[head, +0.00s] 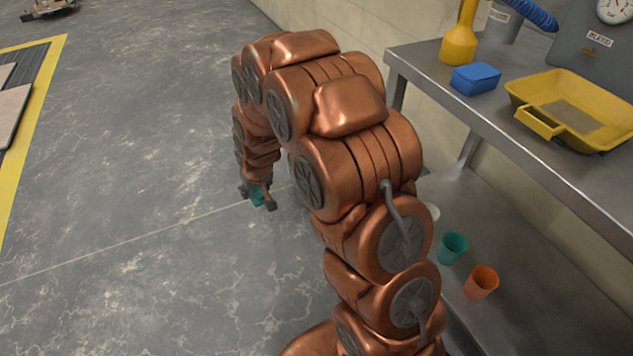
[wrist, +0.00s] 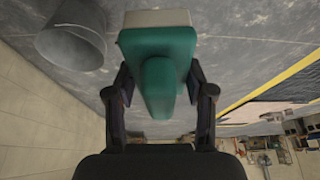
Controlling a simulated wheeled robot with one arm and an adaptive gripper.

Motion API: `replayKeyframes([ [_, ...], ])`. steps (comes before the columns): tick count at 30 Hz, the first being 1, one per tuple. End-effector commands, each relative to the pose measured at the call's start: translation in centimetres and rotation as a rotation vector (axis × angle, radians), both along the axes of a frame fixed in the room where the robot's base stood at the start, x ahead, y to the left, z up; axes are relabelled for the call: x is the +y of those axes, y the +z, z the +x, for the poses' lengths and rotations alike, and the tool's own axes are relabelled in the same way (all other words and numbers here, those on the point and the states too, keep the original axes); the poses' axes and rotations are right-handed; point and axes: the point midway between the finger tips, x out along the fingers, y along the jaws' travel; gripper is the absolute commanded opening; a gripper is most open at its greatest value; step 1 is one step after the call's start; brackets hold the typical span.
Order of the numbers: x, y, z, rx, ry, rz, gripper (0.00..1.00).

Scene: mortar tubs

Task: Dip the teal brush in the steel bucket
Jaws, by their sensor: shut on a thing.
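The teal brush (wrist: 155,75) fills the middle of the wrist view, with its pale bristle block (wrist: 155,18) at the top edge. My gripper (wrist: 159,88) is shut on it, one finger on each side. In the head view my gripper (head: 257,195) hangs low over the floor with a bit of teal between its fingers. The grey steel bucket (wrist: 72,45) is in the wrist view at upper left, on the floor, to the left of the brush and apart from it. I do not see the bucket in the head view; my arm covers part of that area.
A steel bench (head: 450,95) on the right bears a blue block (head: 475,79), a yellow tray (head: 535,121) and a yellow bottle (head: 459,46). A teal cup (head: 452,248) and an orange cup (head: 481,282) stand on its lower shelf.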

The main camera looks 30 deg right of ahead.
Motion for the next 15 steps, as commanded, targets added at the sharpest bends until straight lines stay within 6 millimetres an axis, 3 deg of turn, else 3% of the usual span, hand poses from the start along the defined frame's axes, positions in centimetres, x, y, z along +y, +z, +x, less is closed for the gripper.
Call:
replayKeyframes([
  [15, 0.0, -3.5, 0.0, 0.001, 0.000, 0.000, 0.26],
])
